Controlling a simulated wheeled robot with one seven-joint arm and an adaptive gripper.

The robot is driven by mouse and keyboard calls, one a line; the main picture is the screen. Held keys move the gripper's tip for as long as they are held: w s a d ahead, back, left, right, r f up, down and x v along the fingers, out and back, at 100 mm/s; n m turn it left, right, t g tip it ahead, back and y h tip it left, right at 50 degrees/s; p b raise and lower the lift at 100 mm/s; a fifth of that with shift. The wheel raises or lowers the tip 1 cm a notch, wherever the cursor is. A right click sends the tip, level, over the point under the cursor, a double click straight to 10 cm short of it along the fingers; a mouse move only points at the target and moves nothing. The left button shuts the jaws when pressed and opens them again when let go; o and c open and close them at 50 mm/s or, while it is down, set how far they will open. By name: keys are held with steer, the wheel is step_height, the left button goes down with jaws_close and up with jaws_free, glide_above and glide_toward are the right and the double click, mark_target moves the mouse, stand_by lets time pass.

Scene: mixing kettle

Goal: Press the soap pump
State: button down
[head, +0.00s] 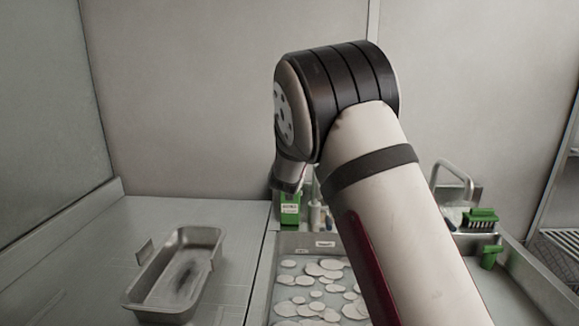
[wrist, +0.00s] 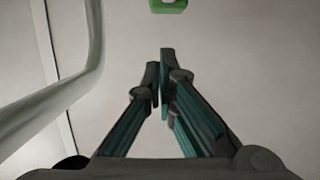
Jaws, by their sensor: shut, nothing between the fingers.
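My gripper (wrist: 160,62) is shut and empty in the wrist view, its two dark and teal fingers brought together at the tips. A small part of a green object (wrist: 168,5) with a pale spot shows at the top edge there, beyond and apart from the fingertips; I cannot tell whether it is the soap container. In the head view a green container with a white label (head: 290,209) stands at the back wall, just below my wrist. Pale bottles (head: 315,214) stand beside it, partly hidden by my arm. No pump top can be made out clearly.
A curved metal pipe (wrist: 85,75) runs close along the left of the wrist view. In the head view a metal pan (head: 140,290) sits on the left counter, and a tray of water with pale floating pieces (head: 285,245) lies in front. A green brush (head: 480,217) is at right.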

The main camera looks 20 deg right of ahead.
steer(key=v, duration=0.5)
steer(key=shift+s+a+r, duration=0.1)
steer(key=shift+s+a, duration=0.1)
steer(key=shift+s, duration=0.15)
steer(key=s+a+r+n+g+y, duration=0.1)
steer(key=s+a+r+g+y, duration=0.15)
steer(key=s, duration=0.95)
steer(key=s+a+r+n+g+y, duration=0.1)
steer(key=s+a+r+g+y, duration=0.2)
steer(key=s, duration=1)
steer(key=s+d+f+g, duration=0.2)
steer(key=s, duration=1.1)
steer(key=s+d+f+n+g+p, duration=0.1)
steer(key=s+f+g, duration=0.1)
steer(key=s, duration=1.1)
steer(key=shift+s+d+f+n+g+h, duration=0.2)
steer(key=shift+s+d+n+g+h, duration=0.15)
steer(key=shift+d+h, duration=0.1)
